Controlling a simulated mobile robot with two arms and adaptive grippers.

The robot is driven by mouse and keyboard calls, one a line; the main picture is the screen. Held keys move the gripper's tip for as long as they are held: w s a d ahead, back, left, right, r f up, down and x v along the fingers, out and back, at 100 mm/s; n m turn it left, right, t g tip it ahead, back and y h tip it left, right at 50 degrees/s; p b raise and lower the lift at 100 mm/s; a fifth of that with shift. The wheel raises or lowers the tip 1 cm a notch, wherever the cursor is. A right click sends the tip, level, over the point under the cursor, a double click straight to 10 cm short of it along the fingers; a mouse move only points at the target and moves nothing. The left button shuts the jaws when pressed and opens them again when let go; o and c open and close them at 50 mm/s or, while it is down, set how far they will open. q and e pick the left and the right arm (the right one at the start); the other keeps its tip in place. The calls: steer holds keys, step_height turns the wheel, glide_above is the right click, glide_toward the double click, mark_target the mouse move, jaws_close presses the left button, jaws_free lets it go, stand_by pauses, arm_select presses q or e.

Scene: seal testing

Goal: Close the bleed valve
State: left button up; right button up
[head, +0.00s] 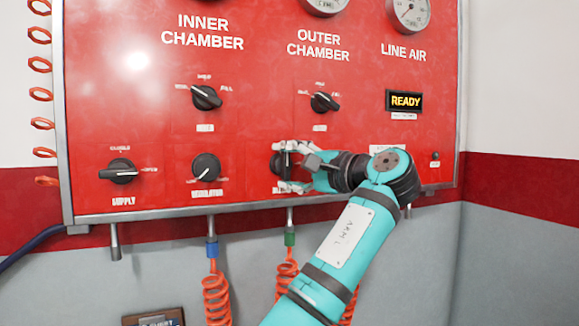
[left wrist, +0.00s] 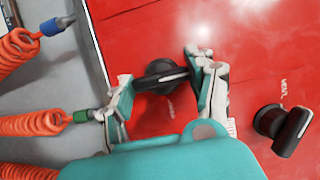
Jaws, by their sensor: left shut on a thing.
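The bleed valve is a black round knob with a raised bar handle (head: 277,165), low on the red panel. Its label below is mostly hidden by my gripper. My left gripper (head: 291,167) is at the knob, one finger above and one below, shut on it. The left wrist view shows the knob (left wrist: 161,76) between the two fingers of my left gripper (left wrist: 163,86). The handle bar runs from finger to finger, roughly upright on the panel. The position marks around the knob are hidden or too small to read. My right gripper is not in view.
The supply valve (head: 119,171) points right, towards its open mark. The regulator knob (head: 206,167) is just left of the bleed valve. Two selector knobs (head: 206,97) (head: 324,102) sit above. Coiled orange hoses (head: 216,300) hang below the panel. A display (head: 405,101) reads READY.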

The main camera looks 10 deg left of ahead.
arm_select(q)
steer(key=shift+f, duration=0.1)
steer(key=o, duration=1.2)
steer(key=shift+v, duration=6)
